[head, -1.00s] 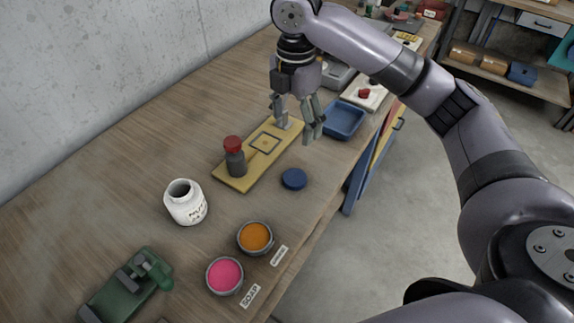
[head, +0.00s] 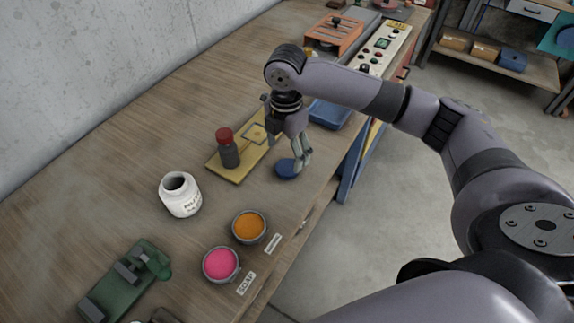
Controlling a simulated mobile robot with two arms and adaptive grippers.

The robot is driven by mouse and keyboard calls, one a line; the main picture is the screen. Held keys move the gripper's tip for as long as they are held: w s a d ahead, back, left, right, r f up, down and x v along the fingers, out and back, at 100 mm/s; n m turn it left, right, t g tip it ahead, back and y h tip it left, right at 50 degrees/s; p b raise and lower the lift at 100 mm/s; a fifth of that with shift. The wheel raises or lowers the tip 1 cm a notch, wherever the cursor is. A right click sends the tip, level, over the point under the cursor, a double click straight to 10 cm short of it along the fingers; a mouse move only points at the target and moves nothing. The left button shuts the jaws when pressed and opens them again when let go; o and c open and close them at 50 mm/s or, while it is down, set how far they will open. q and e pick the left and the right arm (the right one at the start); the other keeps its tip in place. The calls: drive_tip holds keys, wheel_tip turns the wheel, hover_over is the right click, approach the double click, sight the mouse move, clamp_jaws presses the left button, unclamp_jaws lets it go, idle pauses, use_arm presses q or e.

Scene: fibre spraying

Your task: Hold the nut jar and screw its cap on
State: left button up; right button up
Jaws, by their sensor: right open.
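The nut jar (head: 180,196) is a white, open-topped jar with dark lettering, standing upright on the workbench left of centre. A round blue cap (head: 285,169) lies flat on the bench to its right, near the front edge. My right gripper (head: 302,172) points down with its fingers apart, at the right side of the blue cap. One finger partly overlaps the cap in the picture, and I cannot tell whether it touches. The nut jar's mouth is uncovered. My left gripper is out of view.
A yellow board (head: 236,170) holds a dark bottle with a red cap (head: 228,147). Bowls of orange (head: 249,226) and pink (head: 220,265) powder stand near the front edge. A green clamp-like tool (head: 127,281) lies at lower left. A blue tray (head: 328,115) sits behind my gripper. The bench's left side is clear.

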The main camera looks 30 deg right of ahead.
sight(287, 167)
drive_tip(key=shift+d+f+p, duration=0.15)
drive_tip(key=shift+f+p, duration=0.45)
drive_tip(key=shift+f, duration=2.15)
drive_tip(key=c, duration=0.8)
